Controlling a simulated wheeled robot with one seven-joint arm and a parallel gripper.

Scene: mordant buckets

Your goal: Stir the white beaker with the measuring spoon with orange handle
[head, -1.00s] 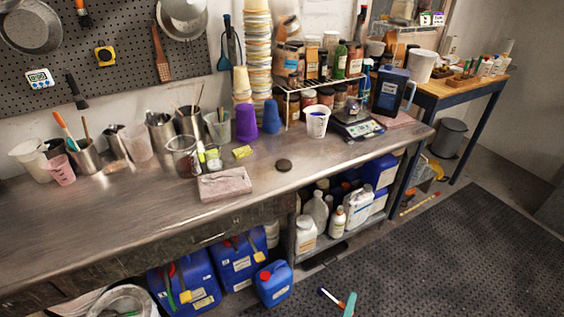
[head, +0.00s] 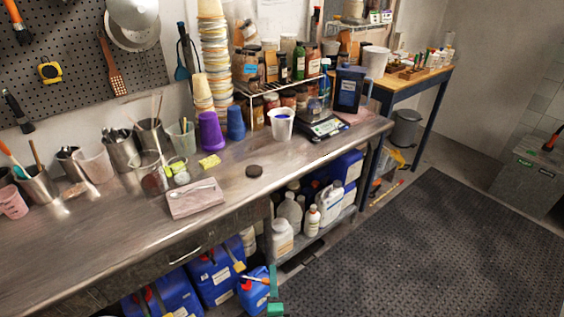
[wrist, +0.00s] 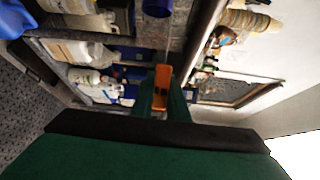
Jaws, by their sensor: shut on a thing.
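The measuring spoon's orange handle (wrist: 162,76) is held between the green fingers of my gripper (wrist: 163,97) in the wrist view. In the head view my gripper (head: 272,284) is low in front of the bench, with the orange handle (head: 258,280) pointing left from it. The spoon's bowl is too small to make out. The white beaker (head: 281,128), with blue contents, stands upright on the metal bench, in front of the shelf rack. My gripper is well below and apart from it.
A scale (head: 323,129) stands right of the beaker, and purple (head: 211,132) and blue (head: 235,122) cups to its left. The bench front edge and blue jugs (head: 213,275) are near my gripper.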

